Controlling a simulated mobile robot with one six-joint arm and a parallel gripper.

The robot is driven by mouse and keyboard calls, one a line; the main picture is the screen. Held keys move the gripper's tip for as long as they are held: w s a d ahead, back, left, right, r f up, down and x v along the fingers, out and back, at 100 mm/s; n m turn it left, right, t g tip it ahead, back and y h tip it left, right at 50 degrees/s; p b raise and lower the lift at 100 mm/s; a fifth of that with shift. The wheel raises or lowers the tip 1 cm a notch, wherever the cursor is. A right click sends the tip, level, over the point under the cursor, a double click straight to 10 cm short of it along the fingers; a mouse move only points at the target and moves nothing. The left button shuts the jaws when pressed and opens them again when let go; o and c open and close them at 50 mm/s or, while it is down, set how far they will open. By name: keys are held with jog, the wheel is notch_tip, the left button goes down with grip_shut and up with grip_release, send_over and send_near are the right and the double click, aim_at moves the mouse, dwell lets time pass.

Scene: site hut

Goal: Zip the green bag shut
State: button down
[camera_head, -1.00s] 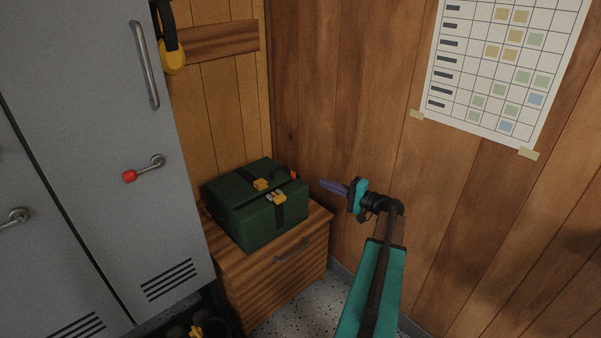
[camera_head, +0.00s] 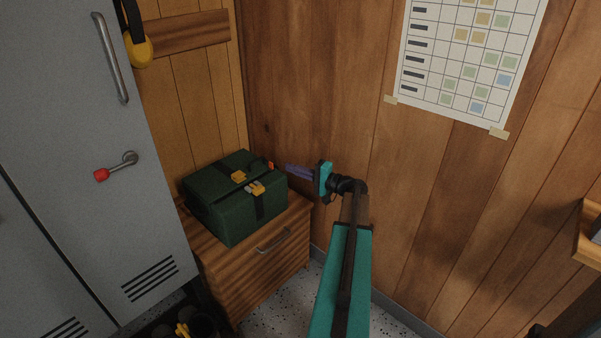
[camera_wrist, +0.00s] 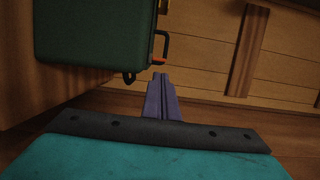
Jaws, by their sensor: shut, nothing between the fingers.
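The green bag (camera_head: 229,204) stands on a wooden drawer cabinet (camera_head: 262,262) in the corner. It has a dark strap and yellow buckles on its lid and front. A small red-orange tab (camera_wrist: 159,61) shows at the bag's right end, beside a dark loop; in the wrist view it is just beyond my fingertips. My gripper (camera_head: 289,170), with purple fingers, points left at the bag's right end, shut and empty. In the wrist view the fingers (camera_wrist: 160,80) appear close to the tab, but I cannot tell whether they touch it.
A grey locker (camera_head: 90,150) with a red-tipped handle stands left of the cabinet. Wood-panelled walls close in behind and to the right. A paper chart (camera_head: 465,70) hangs on the right wall. A wooden shelf edge (camera_head: 590,235) shows at far right.

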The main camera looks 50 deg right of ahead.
aim_at(265, 181)
jog(key=shift+w+a, duration=0.25)
jog(key=shift+w, duration=1.05)
jog(key=shift+w+a, duration=0.2)
jog(key=shift+w, duration=1.1)
jog(key=shift+w+a+b, duration=0.15)
jog(key=shift+a+b, duration=0.6)
jog(key=shift+a, duration=1.4)
jog(key=shift+w+a+b, duration=0.15)
jog(key=shift+a+b, duration=0.55)
jog(key=shift+a, duration=1.4)
jog(key=shift+s, duration=0.1)
